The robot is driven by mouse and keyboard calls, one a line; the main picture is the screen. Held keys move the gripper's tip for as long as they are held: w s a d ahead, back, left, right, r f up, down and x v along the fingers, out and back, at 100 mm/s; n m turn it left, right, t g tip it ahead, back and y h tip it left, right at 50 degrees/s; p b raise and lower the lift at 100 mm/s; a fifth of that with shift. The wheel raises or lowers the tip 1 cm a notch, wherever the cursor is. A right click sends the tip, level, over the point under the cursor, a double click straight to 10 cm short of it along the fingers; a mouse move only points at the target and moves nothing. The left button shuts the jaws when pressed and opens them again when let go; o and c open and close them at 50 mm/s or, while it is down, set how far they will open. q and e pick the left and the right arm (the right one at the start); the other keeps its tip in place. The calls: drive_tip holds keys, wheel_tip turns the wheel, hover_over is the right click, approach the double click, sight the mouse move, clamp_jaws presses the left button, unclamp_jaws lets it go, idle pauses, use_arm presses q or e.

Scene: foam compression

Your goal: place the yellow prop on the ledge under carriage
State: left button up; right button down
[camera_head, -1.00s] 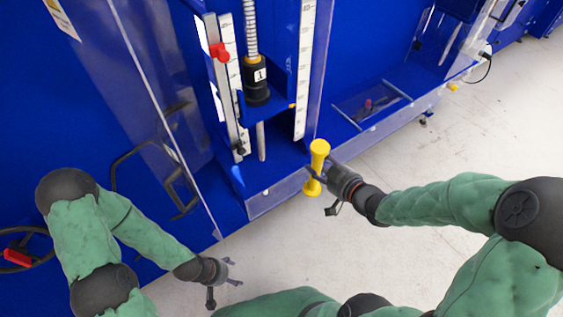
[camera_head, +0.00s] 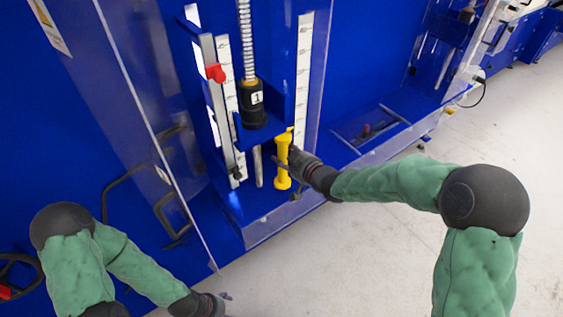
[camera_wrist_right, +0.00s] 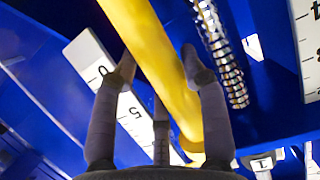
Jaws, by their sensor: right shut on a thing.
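The yellow prop (camera_head: 283,163) stands roughly upright inside the blue machine bay, on or just above the ledge (camera_head: 262,205); I cannot tell if its foot touches. Its top end is close under the right part of the blue carriage (camera_head: 272,137). My right gripper (camera_head: 288,157) is shut on the prop's shaft from the right. In the right wrist view the prop (camera_wrist_right: 160,62) runs diagonally between the fingers (camera_wrist_right: 150,75). My left gripper (camera_head: 222,299) is at the lower left, away from the machine, its fingers partly cut off or unclear.
A black cylinder marked 1 (camera_head: 252,105) sits on the carriage below a threaded screw (camera_head: 245,40). White scales (camera_head: 303,70) and a red clamp (camera_head: 215,73) flank the bay. Clear panels stand on both sides. Open floor (camera_head: 390,250) lies to the right.

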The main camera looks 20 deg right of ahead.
sight(282, 159)
drive_tip(key=shift+w+a+r, duration=0.1)
drive_tip(key=shift+w+a, duration=0.1)
drive_tip(key=shift+w, duration=0.35)
drive_tip(key=shift+w+a+r, duration=0.1)
drive_tip(key=shift+w+a, duration=0.05)
drive_tip(key=shift+w, duration=0.35)
drive_tip(key=shift+f+b, duration=1.05)
drive_tip(key=shift+f, duration=0.7)
drive_tip(key=shift+f, duration=0.1)
drive_tip(key=c, duration=1)
unclamp_jaws()
drive_tip(key=shift+s+f, duration=0.1)
drive_tip(key=shift+f, duration=0.15)
drive_tip(key=shift+o, duration=0.3)
